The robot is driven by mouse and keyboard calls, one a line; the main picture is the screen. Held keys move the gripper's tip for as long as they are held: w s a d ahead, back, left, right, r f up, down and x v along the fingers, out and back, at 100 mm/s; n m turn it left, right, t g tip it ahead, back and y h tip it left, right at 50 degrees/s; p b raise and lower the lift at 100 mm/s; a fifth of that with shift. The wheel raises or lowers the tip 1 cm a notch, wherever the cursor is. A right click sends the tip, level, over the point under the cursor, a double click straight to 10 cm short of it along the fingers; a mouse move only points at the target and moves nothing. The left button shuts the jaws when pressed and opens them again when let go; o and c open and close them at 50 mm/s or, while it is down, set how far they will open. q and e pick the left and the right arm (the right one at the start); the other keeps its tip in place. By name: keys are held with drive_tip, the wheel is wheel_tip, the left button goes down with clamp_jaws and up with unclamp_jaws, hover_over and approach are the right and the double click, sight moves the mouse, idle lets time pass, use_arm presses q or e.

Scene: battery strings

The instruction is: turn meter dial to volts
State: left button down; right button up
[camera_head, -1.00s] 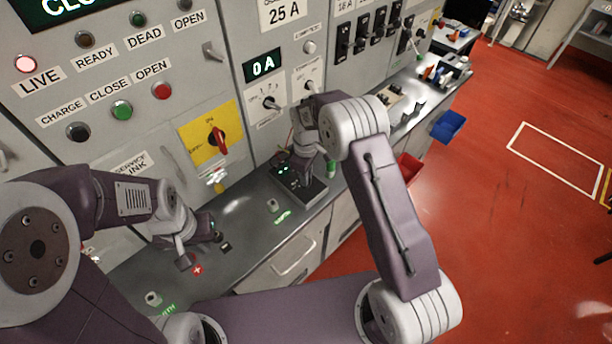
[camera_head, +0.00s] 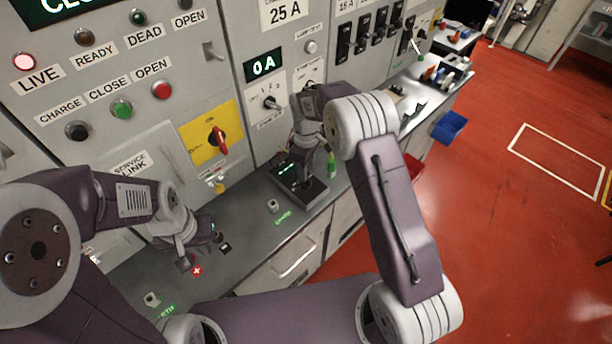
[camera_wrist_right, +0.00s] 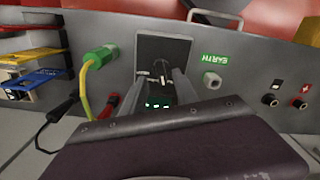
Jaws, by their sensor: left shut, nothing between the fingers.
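The meter (camera_head: 312,192) is a dark box with a green-lit display, lying on the grey bench below the wall panel. In the right wrist view its dark face (camera_wrist_right: 180,48) shows, with a small dial (camera_wrist_right: 161,70) near the middle. My right gripper (camera_wrist_right: 161,78) is over the meter, its two fingers apart on either side of the dial; I cannot tell whether they touch it. In the head view my right gripper (camera_head: 303,165) partly covers the meter. My left gripper (camera_head: 214,236) is shut and empty, low over the bench near the black and red sockets.
A green-plugged lead (camera_wrist_right: 98,57) and a black probe (camera_wrist_right: 62,108) are beside the meter. A grey socket by the EARTH label (camera_wrist_right: 211,80) is on its other side. The panel behind carries a red rotary switch (camera_head: 217,139) and push-buttons. A blue bin (camera_head: 449,126) is further right.

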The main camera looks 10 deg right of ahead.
wheel_tip(320, 180, up, 6)
drive_tip(key=shift+f, duration=0.1)
idle(0.4)
drive_tip(key=s+d+r+m, duration=0.2)
drive_tip(key=s+d+r, duration=0.3)
drive_tip(key=r, duration=0.1)
drive_tip(key=s+d+f+m, duration=0.1)
drive_tip(key=s+f+m, duration=0.2)
drive_tip(key=s, duration=0.5)
drive_tip(key=s+d+f+m+t, duration=0.1)
drive_tip(key=s+f+m, duration=0.3)
drive_tip(key=s, duration=0.5)
drive_tip(key=shift+s+d+f+m, duration=0.15)
drive_tip(key=shift+f+m, duration=0.05)
drive_tip(key=shift+m, duration=0.9)
